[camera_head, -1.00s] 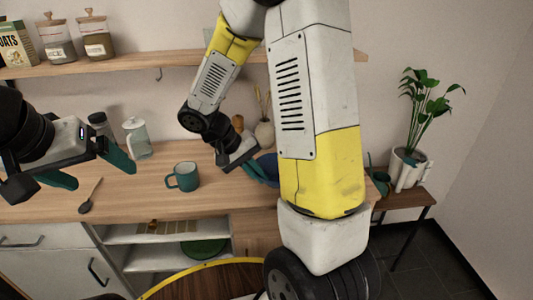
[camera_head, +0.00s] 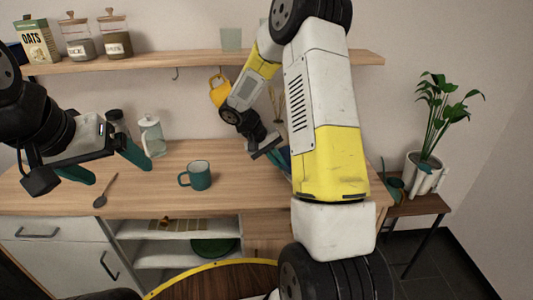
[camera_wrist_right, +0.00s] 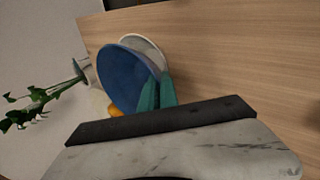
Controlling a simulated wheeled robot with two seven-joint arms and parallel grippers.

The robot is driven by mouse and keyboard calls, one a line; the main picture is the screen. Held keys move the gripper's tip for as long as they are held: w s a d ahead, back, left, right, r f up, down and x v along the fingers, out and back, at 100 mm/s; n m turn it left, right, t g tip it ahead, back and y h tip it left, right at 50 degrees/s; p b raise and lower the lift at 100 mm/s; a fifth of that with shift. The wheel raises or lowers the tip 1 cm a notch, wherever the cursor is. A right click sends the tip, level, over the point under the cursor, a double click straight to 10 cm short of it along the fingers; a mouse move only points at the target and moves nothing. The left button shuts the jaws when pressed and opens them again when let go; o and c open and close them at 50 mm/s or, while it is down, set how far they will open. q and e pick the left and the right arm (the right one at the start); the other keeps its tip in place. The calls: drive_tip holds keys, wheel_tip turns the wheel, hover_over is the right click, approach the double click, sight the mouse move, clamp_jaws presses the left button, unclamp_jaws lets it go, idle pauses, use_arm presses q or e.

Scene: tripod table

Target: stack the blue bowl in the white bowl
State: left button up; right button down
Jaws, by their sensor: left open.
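The blue bowl (camera_wrist_right: 128,80) is tilted at the fingertips of my right gripper (camera_wrist_right: 158,92) in the right wrist view; both teal fingers lie close together at its rim. The white bowl (camera_wrist_right: 146,43) shows behind it, mostly covered; whether the two touch is unclear. In the head view, a sliver of the blue bowl (camera_head: 284,158) shows beside my right gripper (camera_head: 268,146), over the counter's right part. My arm hides the white bowl there. My left gripper (camera_head: 108,170) is open and empty above the counter's left part.
A teal mug (camera_head: 197,175), a dark spoon (camera_head: 104,192) and a glass jug (camera_head: 152,136) stand or lie on the wooden counter (camera_head: 150,195). A yellow mug (camera_head: 220,91) hangs under the shelf (camera_head: 190,59). A potted plant (camera_head: 424,165) stands on a side table at right.

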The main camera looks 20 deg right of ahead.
drive_tip(key=shift+f, duration=0.25)
drive_tip(key=shift+f, duration=0.15)
drive_tip(key=c, duration=1.6)
unclamp_jaws()
drive_tip(key=shift+r, duration=0.3)
drive_tip(key=s+v, duration=0.1)
drive_tip(key=v, duration=1.1)
drive_tip(key=s+a+r+t+y, duration=0.1)
drive_tip(key=s+r+t+y, duration=0.1)
drive_tip(key=s, duration=0.5)
drive_tip(key=s+a+r+n+t+y, duration=0.1)
drive_tip(key=s+r+t+y, duration=0.1)
drive_tip(key=s+r+y, duration=0.2)
drive_tip(key=s+a+r+t+y, duration=0.2)
drive_tip(key=s+r, duration=0.5)
drive_tip(key=s, duration=0.4)
drive_tip(key=shift+s+a+t+y, duration=0.15)
drive_tip(key=shift+s+t+y, duration=0.15)
drive_tip(key=shift+t+y, duration=0.1)
